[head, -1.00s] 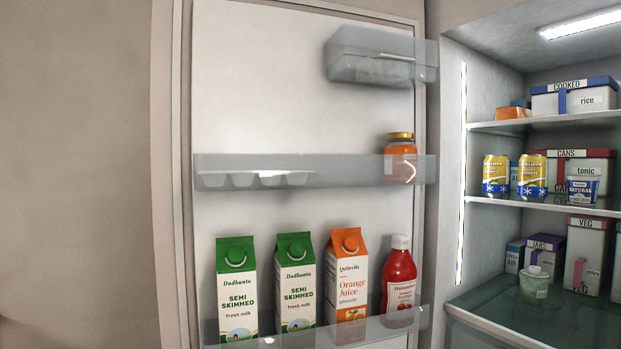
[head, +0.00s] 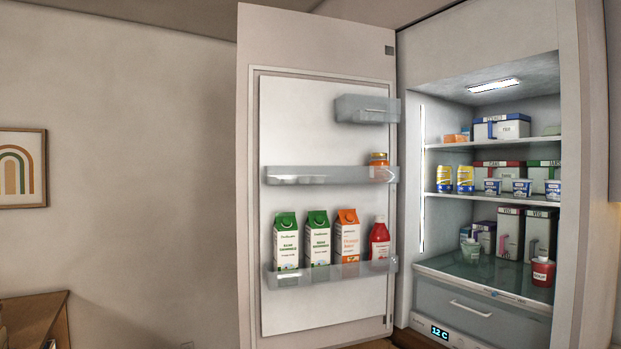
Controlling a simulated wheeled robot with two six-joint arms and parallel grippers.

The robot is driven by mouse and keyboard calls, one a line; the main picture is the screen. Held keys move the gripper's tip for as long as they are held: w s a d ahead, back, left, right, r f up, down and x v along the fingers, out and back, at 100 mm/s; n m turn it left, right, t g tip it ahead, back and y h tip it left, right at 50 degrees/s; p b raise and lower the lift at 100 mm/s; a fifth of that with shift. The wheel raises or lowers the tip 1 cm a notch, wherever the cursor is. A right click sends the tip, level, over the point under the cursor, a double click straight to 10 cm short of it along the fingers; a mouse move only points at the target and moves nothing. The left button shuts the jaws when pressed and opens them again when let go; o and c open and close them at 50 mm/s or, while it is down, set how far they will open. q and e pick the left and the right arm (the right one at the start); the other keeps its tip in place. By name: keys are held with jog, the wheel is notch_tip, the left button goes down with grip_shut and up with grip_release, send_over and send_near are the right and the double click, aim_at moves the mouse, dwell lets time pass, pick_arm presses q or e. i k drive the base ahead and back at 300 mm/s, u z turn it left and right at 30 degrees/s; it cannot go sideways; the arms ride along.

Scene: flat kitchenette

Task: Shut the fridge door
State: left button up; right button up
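The fridge door (head: 320,135) stands wide open in the head view, its inner side facing me, to the left of the fridge cabinet. It is joined to the cabinet at its right edge; its free edge is on the left. Its racks hold two green milk cartons (head: 286,241), an orange juice carton (head: 347,236), a red bottle (head: 379,240) and an orange jar (head: 379,160). The fridge interior (head: 470,252) is lit and stocked on the right. Neither of my grippers is in view.
A wooden piece of furniture (head: 36,318) stands at the lower left, against the wall, with a framed rainbow picture (head: 22,168) above it. Bare wall lies between it and the door. The fridge drawer (head: 470,308) is closed.

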aim_at(301, 78)
jog(key=u, duration=0.15)
jog(key=i, duration=1.8)
jog(key=u, duration=1.6)
jog(key=i, duration=1.9)
jog(key=z, duration=0.7)
jog(key=i, duration=2.05)
jog(key=z, duration=0.95)
